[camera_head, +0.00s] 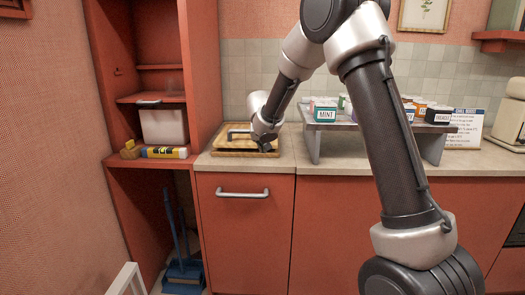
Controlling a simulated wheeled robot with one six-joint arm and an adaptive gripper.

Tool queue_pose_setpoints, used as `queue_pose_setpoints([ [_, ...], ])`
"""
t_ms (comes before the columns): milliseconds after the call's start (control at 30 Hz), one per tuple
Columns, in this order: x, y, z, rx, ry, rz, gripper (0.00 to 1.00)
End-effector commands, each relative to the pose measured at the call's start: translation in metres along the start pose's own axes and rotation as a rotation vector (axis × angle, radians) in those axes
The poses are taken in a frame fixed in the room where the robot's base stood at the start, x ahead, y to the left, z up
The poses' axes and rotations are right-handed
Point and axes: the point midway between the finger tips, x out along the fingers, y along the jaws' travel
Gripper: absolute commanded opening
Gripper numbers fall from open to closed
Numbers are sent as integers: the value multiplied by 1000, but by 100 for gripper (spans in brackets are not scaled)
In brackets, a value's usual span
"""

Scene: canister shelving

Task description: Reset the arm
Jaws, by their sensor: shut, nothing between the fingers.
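My arm rises from the lower right, bends at the top of the picture and comes down at the left over the counter. My gripper (266,146) is at its end, small and dark, just over the right part of a wooden tray (220,151) on the counter. It is shut, and I see nothing held in it. Whether it touches the tray I cannot tell. A small canister labelled MINT (325,114) stands with several others on a grey raised shelf (313,145), partly hidden behind my arm.
A blue dustpan (183,275) stands below. A sign (465,128) and a cream appliance (510,115) are at the right. Bare counter (293,150) lies between tray and shelf.

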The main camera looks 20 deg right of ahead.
Motion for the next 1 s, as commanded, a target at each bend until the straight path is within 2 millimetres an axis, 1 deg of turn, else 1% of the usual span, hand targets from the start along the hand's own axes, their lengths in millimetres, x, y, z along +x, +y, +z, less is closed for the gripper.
queue_pose_setpoints([
  [33,-3,0,8,-2,-2,0,0],
  [133,-8,0,19,-1,-1,0,0],
  [267,-10,0,27,-25,-1,0,0],
  [367,-10,4,26,-141,5,18,0],
  [433,-10,18,27,-246,-5,59,0],
  [467,-9,27,30,-291,-20,84,0],
  [533,-7,54,47,-392,-84,148,0],
  [567,-11,67,54,-430,-114,175,0],
  [600,-20,85,60,-472,-154,205,0],
  [667,-41,114,71,-524,-220,242,0],
  [700,-59,134,80,-550,-269,258,0],
  [767,-89,162,95,-577,-345,267,0],
  [800,-111,180,107,-587,-394,260,0],
  [867,-147,203,128,-592,-465,232,0],
  [900,-170,215,145,-588,-506,200,0],
  [967,-203,228,170,-573,-553,143,0],
  [1000,-223,234,186,-558,-574,98,0],
])
